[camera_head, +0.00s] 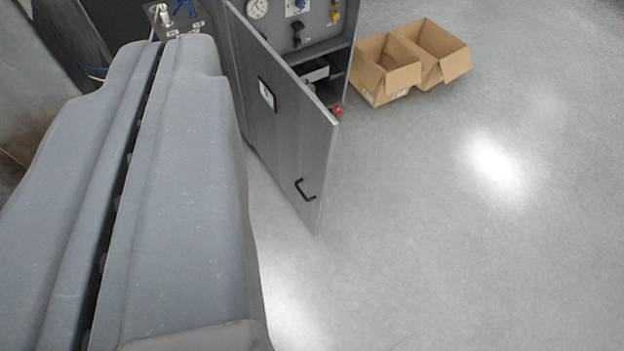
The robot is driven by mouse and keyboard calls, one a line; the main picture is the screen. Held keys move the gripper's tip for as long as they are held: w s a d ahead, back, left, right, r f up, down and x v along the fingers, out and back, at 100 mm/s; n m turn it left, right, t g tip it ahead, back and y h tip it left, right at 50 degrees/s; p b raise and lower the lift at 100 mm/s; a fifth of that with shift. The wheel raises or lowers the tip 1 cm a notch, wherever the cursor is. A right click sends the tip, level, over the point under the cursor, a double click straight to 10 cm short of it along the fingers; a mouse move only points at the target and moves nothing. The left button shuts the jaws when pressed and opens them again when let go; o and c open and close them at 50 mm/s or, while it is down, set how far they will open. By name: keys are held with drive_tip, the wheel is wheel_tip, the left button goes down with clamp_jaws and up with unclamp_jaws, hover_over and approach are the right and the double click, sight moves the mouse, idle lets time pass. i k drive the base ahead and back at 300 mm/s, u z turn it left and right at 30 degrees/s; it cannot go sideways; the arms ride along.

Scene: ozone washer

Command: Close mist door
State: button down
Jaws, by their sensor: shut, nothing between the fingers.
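The mist door is most likely the grey cabinet door (283,135) in the upper middle, which stands open, swung outward from the cabinet. It has a black bar handle (305,190) near its lower free corner and a small white panel in a black frame. The grey cabinet (318,50) behind it shows a gauge, knobs and a dark inside with a shelf. My gripper (158,45) fills the left side as two big grey fingers, shut together with only a thin dark seam between them. It is left of the door, hides the floor there, and holds nothing.
Two open cardboard boxes (382,78) stand on the floor right of the cabinet. A panel with a metal fitting and a blue valve handle (186,7) shows beyond my fingertips. The shiny grey floor (480,240) to the right is clear.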

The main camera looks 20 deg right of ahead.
sight(294, 134)
drive_tip(key=z, duration=0.05)
drive_tip(key=i, duration=1)
drive_tip(key=u, duration=0.05)
